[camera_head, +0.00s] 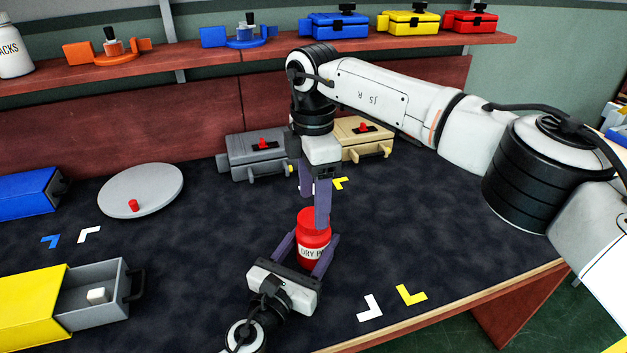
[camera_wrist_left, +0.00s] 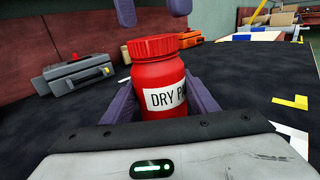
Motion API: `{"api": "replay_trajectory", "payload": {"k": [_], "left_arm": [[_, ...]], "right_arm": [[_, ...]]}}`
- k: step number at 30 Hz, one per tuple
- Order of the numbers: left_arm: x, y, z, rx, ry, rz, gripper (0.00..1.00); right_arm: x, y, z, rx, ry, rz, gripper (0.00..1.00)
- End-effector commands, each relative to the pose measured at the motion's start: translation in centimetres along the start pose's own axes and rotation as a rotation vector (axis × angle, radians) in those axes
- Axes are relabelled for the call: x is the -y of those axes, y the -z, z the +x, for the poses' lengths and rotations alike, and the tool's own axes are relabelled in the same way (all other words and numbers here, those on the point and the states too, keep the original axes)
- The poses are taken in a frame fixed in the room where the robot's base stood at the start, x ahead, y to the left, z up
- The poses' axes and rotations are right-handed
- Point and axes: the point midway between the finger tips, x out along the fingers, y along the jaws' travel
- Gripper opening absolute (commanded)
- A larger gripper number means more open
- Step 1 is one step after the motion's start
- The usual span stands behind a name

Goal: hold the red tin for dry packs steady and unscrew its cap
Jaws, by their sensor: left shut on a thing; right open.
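The red tin (camera_head: 312,240) with a white "DRY P…" label stands upright on the dark table mat. Its red ribbed cap (camera_wrist_left: 153,46) is on top in the left wrist view. My left gripper (camera_head: 306,252) is shut on the tin's body, with one purple finger on each side; it also shows in the left wrist view (camera_wrist_left: 160,103). My right gripper (camera_head: 315,203) comes down from above with its fingers open, over the cap. In the left wrist view the right fingertips (camera_wrist_left: 135,12) are above the cap and apart from it. The right gripper partly hides the cap in the head view.
A grey box (camera_head: 245,160) and a tan box (camera_head: 362,142) stand behind. At left are a round grey plate (camera_head: 140,190) with a red knob and a yellow box (camera_head: 30,305) with an open grey drawer (camera_head: 100,290) holding a white cube. The mat at right is clear except for corner marks.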

Motion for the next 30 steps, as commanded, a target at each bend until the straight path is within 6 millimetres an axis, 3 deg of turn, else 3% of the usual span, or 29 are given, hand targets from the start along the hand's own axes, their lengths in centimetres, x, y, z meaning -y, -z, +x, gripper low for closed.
{"api": "replay_trajectory", "payload": {"k": [7, 17, 25, 30], "left_arm": [[0.0, 0.0, 0.0, -0.001, 0.000, 0.000, 0.00], [0.0, 0.0, 0.0, -0.001, 0.000, 0.000, 0.00], [0.0, 0.0, 0.0, -0.001, 0.000, 0.000, 0.00], [0.0, 0.0, 0.0, -0.001, 0.000, 0.000, 0.00]], "right_arm": [[0.0, 0.0, 2.8, -0.001, 0.002, 0.000, 0.62], [0.0, 0.0, 3.2, 0.000, 0.000, -0.001, 0.62], [0.0, 0.0, 3.2, -0.001, 0.000, -0.001, 0.20], [0.0, 0.0, 3.2, -0.001, 0.000, -0.019, 0.19]]}}
